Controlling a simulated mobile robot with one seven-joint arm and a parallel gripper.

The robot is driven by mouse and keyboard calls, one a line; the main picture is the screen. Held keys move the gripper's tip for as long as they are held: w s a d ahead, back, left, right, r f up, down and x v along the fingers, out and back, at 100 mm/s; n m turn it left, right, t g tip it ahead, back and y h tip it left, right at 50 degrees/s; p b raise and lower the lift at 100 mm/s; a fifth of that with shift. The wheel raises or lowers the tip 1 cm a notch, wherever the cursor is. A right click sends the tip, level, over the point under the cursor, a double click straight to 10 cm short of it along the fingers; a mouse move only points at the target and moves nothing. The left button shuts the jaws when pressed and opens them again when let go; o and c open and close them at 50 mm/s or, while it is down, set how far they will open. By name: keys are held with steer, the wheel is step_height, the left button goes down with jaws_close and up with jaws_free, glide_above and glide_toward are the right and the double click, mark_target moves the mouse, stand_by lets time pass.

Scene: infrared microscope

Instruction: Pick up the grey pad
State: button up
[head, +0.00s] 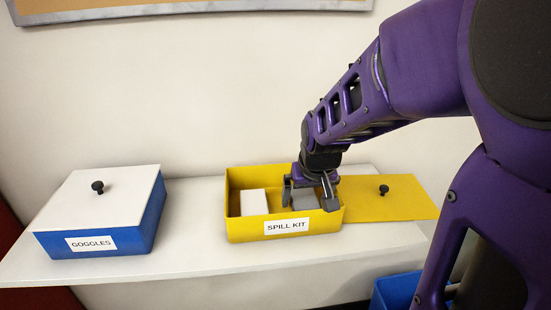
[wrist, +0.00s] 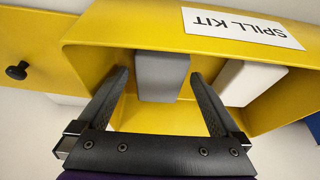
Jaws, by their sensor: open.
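The grey pad (head: 304,199) lies inside the yellow spill kit box (head: 240,228), in its right part. In the wrist view the grey pad (wrist: 162,76) shows as a grey block between my two fingers, with a gap on either side. My gripper (head: 309,197) is open and reaches down into the box over the pad. The wrist view shows the gripper (wrist: 160,85) with its fingers spread around the pad and apart from it. Part of the pad is hidden by my gripper in the head view.
A white block (head: 254,202) lies left of the grey pad in the same box. The box's yellow lid (head: 400,203) with a black knob lies to the right. A blue goggles box (head: 130,237) with a white lid stands left. A blue bin (head: 395,291) is below the shelf.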

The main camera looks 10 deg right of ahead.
mark_target(306, 201)
steer(key=c, duration=1.4)
step_height(306, 201, up, 10)
steer(key=p, duration=0.7)
steer(key=shift+p, duration=0.3)
steer(key=o, duration=0.8)
steer(key=c, duration=0.5)
